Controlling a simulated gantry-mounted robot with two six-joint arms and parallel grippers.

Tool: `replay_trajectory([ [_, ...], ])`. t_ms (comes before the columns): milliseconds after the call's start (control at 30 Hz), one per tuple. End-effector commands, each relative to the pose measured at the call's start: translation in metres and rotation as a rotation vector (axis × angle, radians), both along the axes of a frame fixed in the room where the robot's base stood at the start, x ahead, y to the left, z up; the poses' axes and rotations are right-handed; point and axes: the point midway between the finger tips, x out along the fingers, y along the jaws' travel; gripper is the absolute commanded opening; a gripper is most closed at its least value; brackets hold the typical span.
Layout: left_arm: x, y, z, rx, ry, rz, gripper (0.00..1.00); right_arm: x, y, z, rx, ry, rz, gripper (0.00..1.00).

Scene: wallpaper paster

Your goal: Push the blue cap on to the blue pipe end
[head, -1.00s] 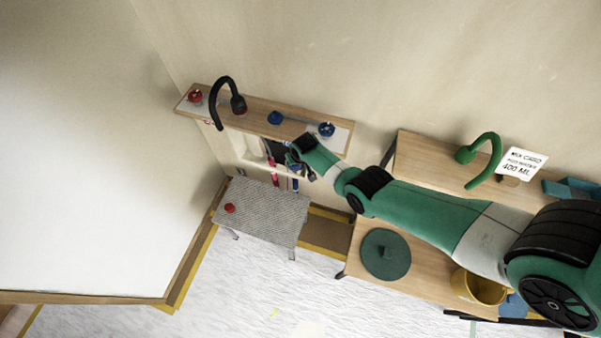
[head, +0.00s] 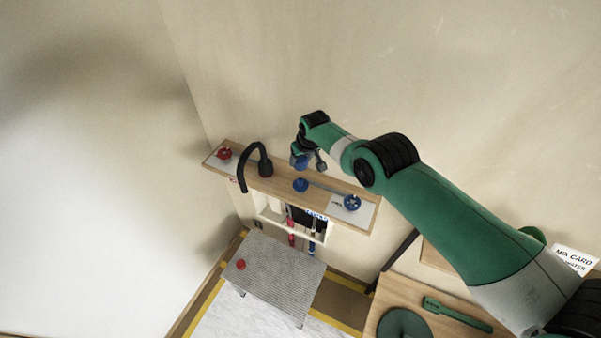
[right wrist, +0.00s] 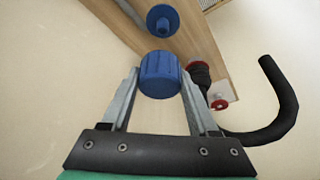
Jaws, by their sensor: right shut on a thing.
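My right gripper (head: 308,163) is shut on a blue cap (head: 299,161) above the shelf, close to the wall. In the right wrist view the ribbed blue cap (right wrist: 160,75) sits between the fingertips of the gripper (right wrist: 158,85). A round blue fitting, apparently the blue pipe end (head: 300,185), stands on the shelf below the cap in the head view. It also shows in the right wrist view (right wrist: 162,19), beyond the cap and apart from it. My left gripper is out of view.
The wooden shelf (head: 325,196) carries a black curved spout (head: 257,162), a red valve (head: 224,153) and a blue valve (head: 352,202). Red and blue pipes hang below. A grey stool (head: 275,275) holds a red cap (head: 240,264). The wall behind is bare.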

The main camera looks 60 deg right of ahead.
Motion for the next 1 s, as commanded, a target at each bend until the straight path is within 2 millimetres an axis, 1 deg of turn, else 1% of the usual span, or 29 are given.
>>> replay_trajectory([
  [367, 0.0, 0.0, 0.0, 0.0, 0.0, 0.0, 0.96, -0.001, 0.001, 0.001, 0.002, 0.002, -0.001, 0.07],
  [467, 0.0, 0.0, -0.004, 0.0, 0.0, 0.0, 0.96, -0.001, 0.001, -0.005, 0.003, 0.003, -0.001, 0.07],
  [567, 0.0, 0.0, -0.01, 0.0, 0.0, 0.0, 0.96, -0.001, 0.001, -0.012, 0.001, 0.001, -0.001, 0.07],
  [767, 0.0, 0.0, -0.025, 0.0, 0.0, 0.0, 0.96, -0.002, 0.001, -0.035, 0.001, 0.001, -0.001, 0.07],
  [833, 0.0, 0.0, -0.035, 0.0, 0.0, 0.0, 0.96, -0.001, 0.001, -0.044, 0.0, 0.0, -0.001, 0.07],
  [1000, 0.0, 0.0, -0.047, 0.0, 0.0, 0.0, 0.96, -0.001, 0.001, -0.056, 0.0, 0.0, -0.001, 0.07],
])
